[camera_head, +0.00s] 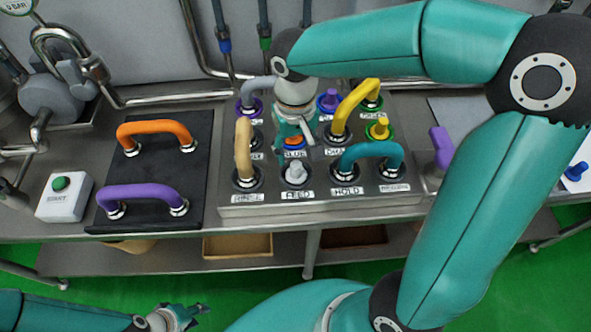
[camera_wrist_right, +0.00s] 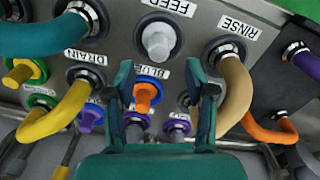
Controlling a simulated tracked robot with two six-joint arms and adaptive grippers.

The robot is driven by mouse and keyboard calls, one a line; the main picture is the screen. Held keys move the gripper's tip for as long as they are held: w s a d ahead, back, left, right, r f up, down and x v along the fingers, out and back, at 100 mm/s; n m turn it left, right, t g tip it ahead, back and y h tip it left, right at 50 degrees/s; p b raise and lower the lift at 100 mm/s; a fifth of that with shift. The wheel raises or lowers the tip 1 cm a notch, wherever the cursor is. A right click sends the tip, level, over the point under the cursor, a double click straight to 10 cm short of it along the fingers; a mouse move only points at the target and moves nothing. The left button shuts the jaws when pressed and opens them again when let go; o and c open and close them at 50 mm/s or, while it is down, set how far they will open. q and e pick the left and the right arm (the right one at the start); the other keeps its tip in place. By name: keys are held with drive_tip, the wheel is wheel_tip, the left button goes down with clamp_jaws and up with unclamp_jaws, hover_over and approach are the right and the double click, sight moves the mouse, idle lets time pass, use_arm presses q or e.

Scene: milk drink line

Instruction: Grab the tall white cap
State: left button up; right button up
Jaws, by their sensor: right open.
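The white cap (camera_head: 295,173) stands upright on the port labelled FEED in the front row of the metal panel. It also shows at the top of the right wrist view (camera_wrist_right: 158,42). My right gripper (camera_head: 294,130) is open over the panel, just behind the white cap and apart from it. In the right wrist view its two fingers (camera_wrist_right: 163,82) stand either side of an orange cap with a blue collar (camera_wrist_right: 146,97); contact cannot be told. My left gripper (camera_head: 186,314) is low at the front left, away from the panel; its jaw state is unclear.
A beige hose (camera_head: 243,148) arches close left of the white cap, and a teal hose (camera_head: 368,150) to its right. A yellow hose (camera_head: 352,100) arches behind. Orange (camera_head: 155,128) and purple (camera_head: 142,192) hoses lie on a black mat (camera_head: 160,165) at left, beside the green-button box (camera_head: 62,202).

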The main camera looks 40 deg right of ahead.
sight(296, 164)
drive_tip(key=shift+s+f+p, duration=0.1)
drive_tip(key=shift+f+p, duration=0.35)
drive_tip(key=shift+f, duration=2.45)
clamp_jaws()
